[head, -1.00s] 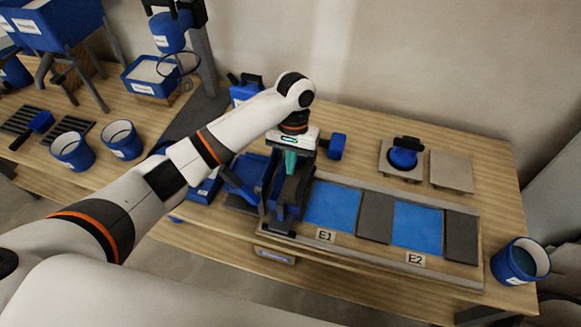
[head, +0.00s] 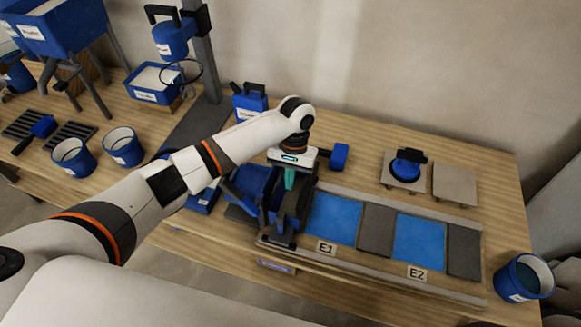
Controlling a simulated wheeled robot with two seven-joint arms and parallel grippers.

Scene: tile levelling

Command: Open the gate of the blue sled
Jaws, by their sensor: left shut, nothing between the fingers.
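The blue sled (head: 275,215) stands at the left end of the rail frame, left of the blue field marked E1. It has dark side walls and a blue inner part. My left gripper (head: 290,180) is over the sled, pointing down, with its teal fingers shut and nothing between them. The fingers are at the sled's upper part; whether they touch it I cannot tell. My arm and gripper hide part of the sled, and I cannot make out the gate's position. My right gripper is not in view.
Blue fields E1 (head: 333,218) and E2 (head: 419,241) lie between grey tiles. A suction lifter (head: 408,165) sits on a tile behind them. A blue bucket (head: 523,279) stands at the right edge. Buckets (head: 124,147) and a blue hopper (head: 62,25) stand at the left.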

